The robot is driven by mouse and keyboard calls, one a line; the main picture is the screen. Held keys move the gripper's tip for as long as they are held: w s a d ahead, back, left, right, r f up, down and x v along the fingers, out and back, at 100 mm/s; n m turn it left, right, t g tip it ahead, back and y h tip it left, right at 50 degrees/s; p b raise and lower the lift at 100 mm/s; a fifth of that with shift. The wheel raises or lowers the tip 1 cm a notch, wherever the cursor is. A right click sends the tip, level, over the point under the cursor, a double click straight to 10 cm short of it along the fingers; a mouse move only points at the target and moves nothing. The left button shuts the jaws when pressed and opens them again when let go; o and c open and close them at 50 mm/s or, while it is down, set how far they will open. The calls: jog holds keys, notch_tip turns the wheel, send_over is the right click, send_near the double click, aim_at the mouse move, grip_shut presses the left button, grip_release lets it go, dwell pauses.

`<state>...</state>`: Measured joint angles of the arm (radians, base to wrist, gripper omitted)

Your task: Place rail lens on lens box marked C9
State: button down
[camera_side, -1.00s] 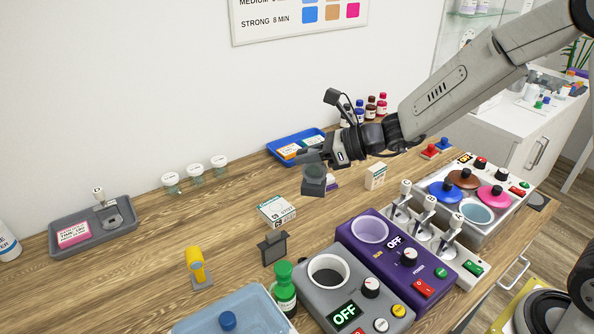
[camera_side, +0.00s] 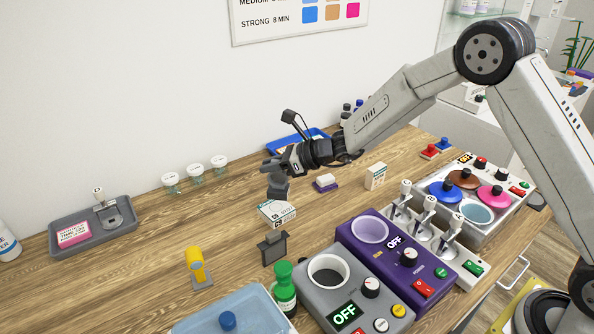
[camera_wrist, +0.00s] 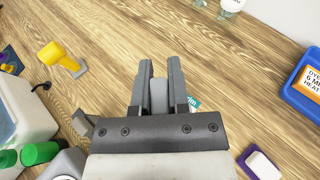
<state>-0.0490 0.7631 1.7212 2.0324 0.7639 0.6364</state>
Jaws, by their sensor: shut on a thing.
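My gripper (camera_side: 272,168) is shut on the rail lens (camera_side: 278,190), a small dark grey piece, and holds it above the table. In the side view the rail lens is just above a white and teal lens box (camera_side: 277,212); I cannot tell whether they touch. In the wrist view my gripper (camera_wrist: 160,80) has a grey part of the rail lens (camera_wrist: 158,97) between its fingers. A teal corner of the lens box (camera_wrist: 194,103) shows beside them; the rest is hidden. Another white and teal box (camera_side: 376,176) stands to the right. I cannot read C9 on either box.
A dark grey slotted stand (camera_side: 273,248) is just in front of the near box. A yellow device (camera_side: 196,265) stands to its left. A purple heater (camera_side: 400,262) and a grey heater (camera_side: 345,290) are at front right.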

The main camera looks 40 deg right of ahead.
jog(key=shift+w+f, duration=0.45)
jog(key=shift+w+a+f, duration=0.1)
jog(key=shift+w+f, duration=0.05)
jog(key=shift+f, duration=0.8)
jog(key=shift+w+f, duration=0.1)
jog(key=shift+f, duration=0.8)
jog(key=shift+f, duration=0.1)
jog(key=c, duration=0.6)
grip_release()
